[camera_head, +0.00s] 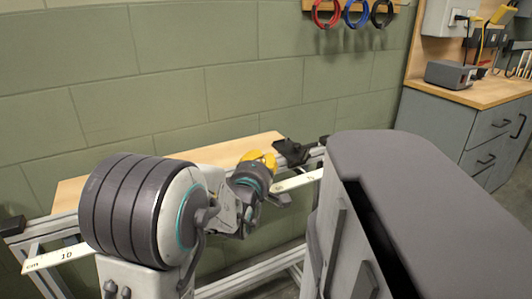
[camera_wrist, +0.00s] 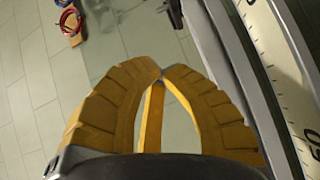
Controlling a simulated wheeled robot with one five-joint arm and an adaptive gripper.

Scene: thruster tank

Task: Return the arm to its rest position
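My arm reaches forward from the bottom left of the head view, over a metal frame. My gripper, with yellow fingers, shows small at the arm's far end (camera_head: 262,158), near the green block wall. In the wrist view the two ribbed yellow fingertips meet at the middle (camera_wrist: 163,73), so my gripper is shut. Nothing shows between the fingers; only the wall is seen through the gap.
A metal frame with a wooden board (camera_head: 75,190) and a white measuring strip (camera_head: 55,257) runs under my arm. A black part (camera_head: 291,151) sits beside my gripper. Coloured cables (camera_head: 355,12) hang on the wall. A grey cabinet (camera_head: 440,128) stands at the right.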

